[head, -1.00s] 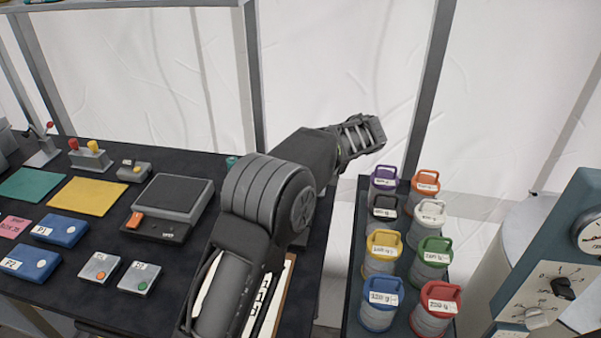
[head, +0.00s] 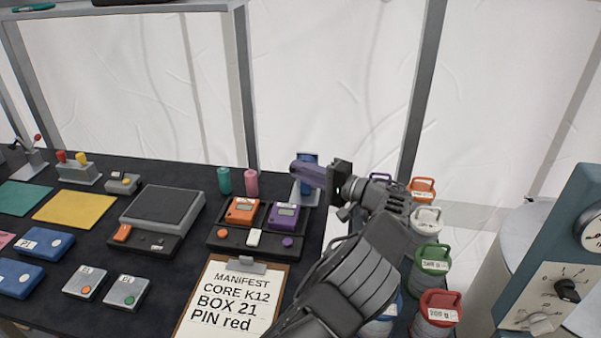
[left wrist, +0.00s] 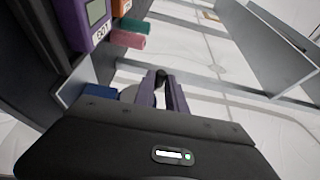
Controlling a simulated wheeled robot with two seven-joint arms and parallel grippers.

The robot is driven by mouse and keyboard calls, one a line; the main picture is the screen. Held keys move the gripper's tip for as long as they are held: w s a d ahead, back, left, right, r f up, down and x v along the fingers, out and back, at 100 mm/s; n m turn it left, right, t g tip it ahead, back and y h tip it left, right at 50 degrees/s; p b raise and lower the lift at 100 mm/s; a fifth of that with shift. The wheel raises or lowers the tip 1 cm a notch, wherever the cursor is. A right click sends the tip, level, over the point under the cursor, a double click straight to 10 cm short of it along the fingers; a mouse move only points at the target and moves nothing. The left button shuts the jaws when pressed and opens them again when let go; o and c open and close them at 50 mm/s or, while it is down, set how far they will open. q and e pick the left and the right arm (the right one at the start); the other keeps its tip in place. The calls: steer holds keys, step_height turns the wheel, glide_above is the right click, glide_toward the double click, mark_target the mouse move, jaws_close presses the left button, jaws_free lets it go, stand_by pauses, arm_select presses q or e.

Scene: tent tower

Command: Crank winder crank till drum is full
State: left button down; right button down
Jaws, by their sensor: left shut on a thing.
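The winder (head: 306,193) stands at the back right corner of the black table, a grey bracket with a blue drum (head: 309,159). Its grey plate and blue part (left wrist: 101,91) also show at the left of the left wrist view. My left gripper (head: 299,168) reaches in from the right, in front of the drum. In the left wrist view its purple fingers (left wrist: 162,84) are closed around a small black knob (left wrist: 162,75), seemingly the crank's. The crank arm is mostly hidden. I cannot tell how full the drum is. My right gripper is not in view.
Orange (head: 242,210) and purple (head: 283,215) devices sit in a dark dock left of the winder. Teal (head: 224,181) and pink (head: 251,183) spools stand behind. A manifest clipboard (head: 245,263) lies in front. Coloured canisters (head: 434,258) stand right, partly behind my arm.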

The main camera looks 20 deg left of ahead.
arm_select(q)
steer(key=shift+y, duration=0.3)
steer(key=c, duration=1.4)
jaws_free()
steer(key=shift+o, duration=0.2)
